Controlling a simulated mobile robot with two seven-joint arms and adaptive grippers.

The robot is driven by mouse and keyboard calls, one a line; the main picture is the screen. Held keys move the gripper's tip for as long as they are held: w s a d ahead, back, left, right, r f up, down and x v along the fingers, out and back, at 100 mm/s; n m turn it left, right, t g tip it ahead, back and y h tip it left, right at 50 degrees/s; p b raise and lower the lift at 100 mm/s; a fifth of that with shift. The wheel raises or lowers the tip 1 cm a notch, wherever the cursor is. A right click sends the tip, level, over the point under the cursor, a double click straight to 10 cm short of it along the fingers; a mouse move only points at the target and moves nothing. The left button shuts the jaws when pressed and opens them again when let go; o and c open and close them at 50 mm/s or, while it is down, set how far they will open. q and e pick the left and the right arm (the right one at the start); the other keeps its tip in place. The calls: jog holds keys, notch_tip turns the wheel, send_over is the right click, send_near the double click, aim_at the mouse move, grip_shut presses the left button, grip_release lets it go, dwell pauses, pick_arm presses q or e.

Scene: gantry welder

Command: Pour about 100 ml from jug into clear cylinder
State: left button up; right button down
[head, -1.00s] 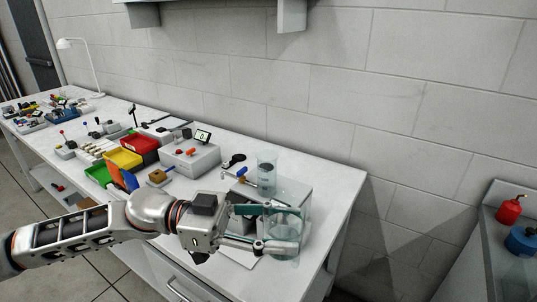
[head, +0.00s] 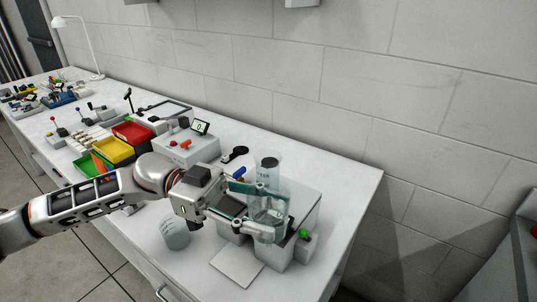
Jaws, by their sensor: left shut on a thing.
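My left gripper (head: 257,213) is shut on a clear, open-topped vessel, which I take to be the jug (head: 266,206). The jug looks roughly upright and is in front of a grey box-shaped unit; I cannot tell how much liquid is in it. A taller clear cylinder (head: 268,168) with dark markings stands just behind the jug, partly hidden by it and the gripper. Another clear, bluish vessel (head: 174,235) stands at the front of the bench, left of the gripper. My right gripper is not in view.
The grey unit (head: 305,205) with a green knob (head: 304,233) is under and behind the gripper. A white plate (head: 238,266) lies in front of it. A box with a small display (head: 190,150) and coloured bins (head: 114,151) stand to the left. The bench's right end is clear.

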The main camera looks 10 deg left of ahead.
aim_at(263, 192)
pick_arm(q)
jog(key=shift+w+n, duration=0.2)
jog(key=shift+n, duration=0.1)
jog(key=shift+w+a+r+n+h+b, duration=0.15)
jog(key=shift+w+r+n+h+b, duration=0.35)
jog(key=shift+n, duration=0.5)
jog(key=shift+w+a+r+n+h+b, duration=0.15)
jog(key=shift+w+r+n+h+b, duration=0.15)
jog(key=shift+w+r+n+b, duration=0.5)
jog(key=shift+w+a+r+n+t+h, duration=0.1)
jog(key=shift+w+r+n+t+h, duration=0.1)
jog(key=shift+n, duration=0.35)
jog(key=shift+w+a+r+n+t+h, duration=0.1)
jog(key=shift+w+n+t, duration=0.1)
jog(key=shift+n, duration=0.35)
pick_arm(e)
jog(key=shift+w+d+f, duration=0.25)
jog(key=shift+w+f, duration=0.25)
pick_arm(q)
jog(key=shift+w+r+n, duration=0.35)
jog(key=shift+w+n, duration=0.1)
jog(key=shift+n, duration=0.35)
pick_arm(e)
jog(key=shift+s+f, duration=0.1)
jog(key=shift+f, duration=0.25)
pick_arm(q)
jog(key=shift+w+a+r+n+t+h, duration=0.15)
jog(key=shift+r+n+t+h, duration=0.4)
jog(key=shift+n, duration=0.55)
